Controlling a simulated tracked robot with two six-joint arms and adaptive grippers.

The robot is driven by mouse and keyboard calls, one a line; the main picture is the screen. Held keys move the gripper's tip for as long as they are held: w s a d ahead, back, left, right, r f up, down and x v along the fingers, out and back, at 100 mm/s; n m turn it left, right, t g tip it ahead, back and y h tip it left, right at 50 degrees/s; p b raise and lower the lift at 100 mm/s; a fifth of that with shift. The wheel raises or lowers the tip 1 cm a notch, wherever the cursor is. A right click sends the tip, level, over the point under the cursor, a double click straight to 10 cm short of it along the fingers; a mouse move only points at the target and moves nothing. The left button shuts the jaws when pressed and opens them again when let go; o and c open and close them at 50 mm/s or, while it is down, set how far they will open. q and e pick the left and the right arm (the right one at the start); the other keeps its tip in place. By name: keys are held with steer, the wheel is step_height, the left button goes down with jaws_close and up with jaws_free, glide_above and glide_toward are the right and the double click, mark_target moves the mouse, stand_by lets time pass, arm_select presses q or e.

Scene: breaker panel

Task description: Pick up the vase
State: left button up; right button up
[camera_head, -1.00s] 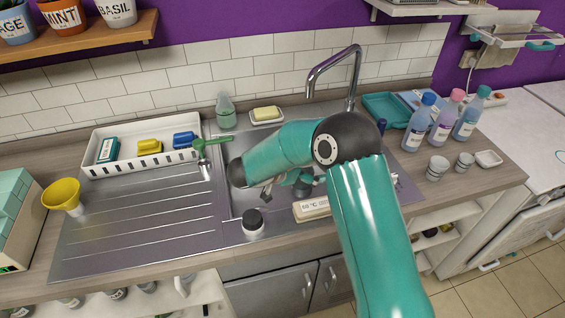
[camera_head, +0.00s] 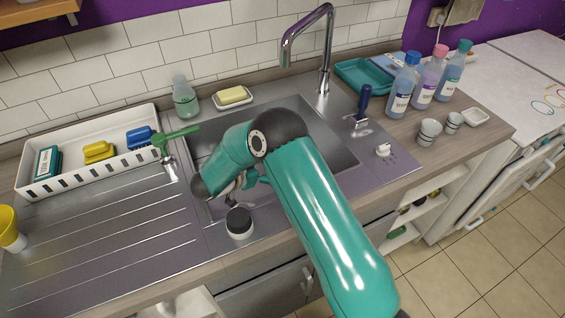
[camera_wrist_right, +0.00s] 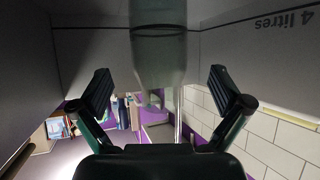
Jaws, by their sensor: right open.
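A translucent, pale green vase (camera_wrist_right: 160,50) shows at the top middle of the right wrist view, which is upside down. It is between the two fingers of my right gripper (camera_wrist_right: 161,88); the fingers are apart and a gap shows on each side. Its far end is cut off by the frame. In the head view my right gripper (camera_head: 243,184) is low over the front left of the sink, partly hidden by my arm. I cannot make out the vase there. My left gripper is not in view.
The steel sink (camera_head: 330,146) has a tap (camera_head: 323,60) behind it. A green bottle (camera_head: 185,102) and a soap dish (camera_head: 233,97) stand at the back. A dark-lidded jar (camera_head: 239,222) stands close in front of the gripper. A white rack (camera_head: 88,183) is at left, several bottles (camera_head: 404,86) at right.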

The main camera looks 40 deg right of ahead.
steer(key=x, duration=0.3)
steer(key=shift+f, duration=0.45)
steer(key=shift+p+x, duration=0.6)
steer(key=shift+x, duration=1.7)
steer(key=shift+w+r, duration=0.1)
steer(key=shift+r, duration=0.05)
steer(key=c, duration=1.5)
steer(key=shift+r, duration=0.15)
step_height(320, 180, up, 20)
steer(key=b, duration=0.1)
